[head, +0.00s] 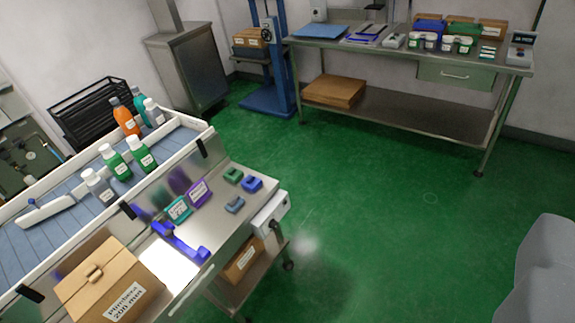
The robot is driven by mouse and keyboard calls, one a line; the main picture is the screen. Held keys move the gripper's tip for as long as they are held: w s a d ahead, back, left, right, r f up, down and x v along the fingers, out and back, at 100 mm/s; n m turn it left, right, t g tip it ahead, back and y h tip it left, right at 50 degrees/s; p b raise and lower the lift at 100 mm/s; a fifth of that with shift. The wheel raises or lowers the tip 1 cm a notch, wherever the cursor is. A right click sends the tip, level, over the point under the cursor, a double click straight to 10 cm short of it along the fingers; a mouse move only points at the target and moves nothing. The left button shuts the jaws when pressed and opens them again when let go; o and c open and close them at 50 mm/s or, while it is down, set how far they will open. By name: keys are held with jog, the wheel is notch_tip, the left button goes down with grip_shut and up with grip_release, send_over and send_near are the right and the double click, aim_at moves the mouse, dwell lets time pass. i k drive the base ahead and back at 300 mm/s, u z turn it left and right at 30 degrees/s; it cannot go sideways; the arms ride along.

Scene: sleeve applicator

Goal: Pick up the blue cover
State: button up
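Several blue things are in view, and I cannot tell for certain which is the blue cover. A small bright blue notched piece (252,184) lies on the near steel table (262,205). A green notched piece (233,175) and a grey-blue one (235,205) lie beside it. A longer blue-violet piece with raised ends (181,243) lies further left on the same table, beside a bright white panel (165,265). My gripper's fingers are not in view.
Bottles (142,153) stand on the conveyor (60,240) at left. A cardboard box (108,282) sits at its front. Teal and purple labelled packs (198,192) are near the small pieces. A workbench (400,58) stands at the back. The green floor (390,200) between is clear.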

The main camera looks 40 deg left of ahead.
aim_at(252, 183)
jog(key=u, duration=0.2)
jog(key=i, duration=1.2)
jog(key=u, duration=1.05)
jog(key=i, duration=0.8)
jog(key=u, duration=0.55)
jog(key=k, duration=0.9)
jog(key=u, duration=0.2)
jog(key=i, duration=0.9)
jog(key=z, duration=0.1)
